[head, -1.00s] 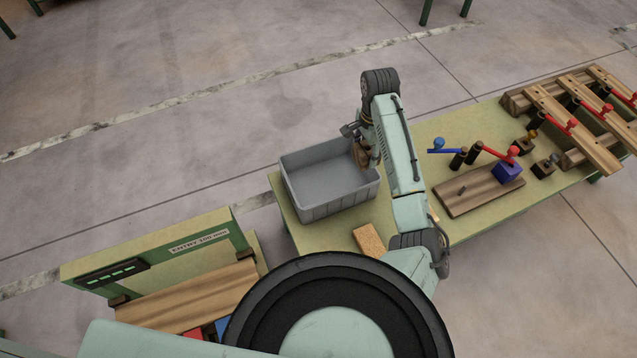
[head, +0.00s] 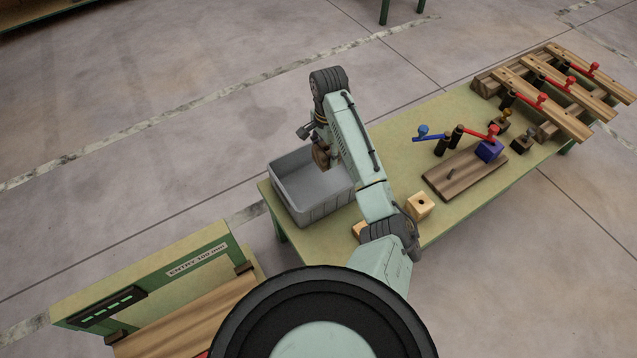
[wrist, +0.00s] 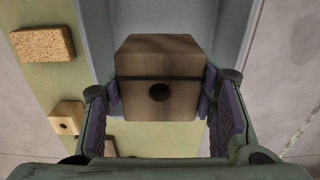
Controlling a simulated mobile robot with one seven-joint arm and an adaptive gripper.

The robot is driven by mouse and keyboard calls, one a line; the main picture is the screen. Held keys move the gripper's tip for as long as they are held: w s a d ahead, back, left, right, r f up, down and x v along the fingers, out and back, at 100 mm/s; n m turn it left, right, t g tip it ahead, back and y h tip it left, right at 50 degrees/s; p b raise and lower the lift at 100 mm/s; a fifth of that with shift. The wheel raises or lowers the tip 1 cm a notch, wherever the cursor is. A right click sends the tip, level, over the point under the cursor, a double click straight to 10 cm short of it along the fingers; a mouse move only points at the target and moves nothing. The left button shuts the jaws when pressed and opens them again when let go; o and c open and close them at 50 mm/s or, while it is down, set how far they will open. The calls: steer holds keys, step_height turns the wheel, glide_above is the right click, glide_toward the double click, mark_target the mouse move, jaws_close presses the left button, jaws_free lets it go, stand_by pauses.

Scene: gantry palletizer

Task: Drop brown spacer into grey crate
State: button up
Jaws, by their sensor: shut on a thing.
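The brown spacer (wrist: 160,75) is a wooden block with a dark round hole and a dark line across its face. My gripper (wrist: 162,105) is shut on it, with purple-padded fingers on both sides. In the head view my gripper (head: 319,160) holds the spacer high at the right part of the grey crate (head: 318,208). The crate is an open bin at the left end of the green table. My arm hides its right side. The crate's grey wall (wrist: 93,35) also shows behind the spacer in the wrist view.
A pale block with a hole (head: 419,205) and a cork-like block (wrist: 43,44) lie beside the crate. A wooden board (head: 466,175) with a blue block (head: 489,151), levers and rails fills the table's right. A panel (head: 160,275) stands at lower left.

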step_height(320, 180, down, 5)
steer(key=b, duration=0.5)
steer(key=shift+r, duration=0.15)
steer(key=o, duration=1.3)
step_height(320, 180, up, 12)
steer(key=shift+a, duration=0.1)
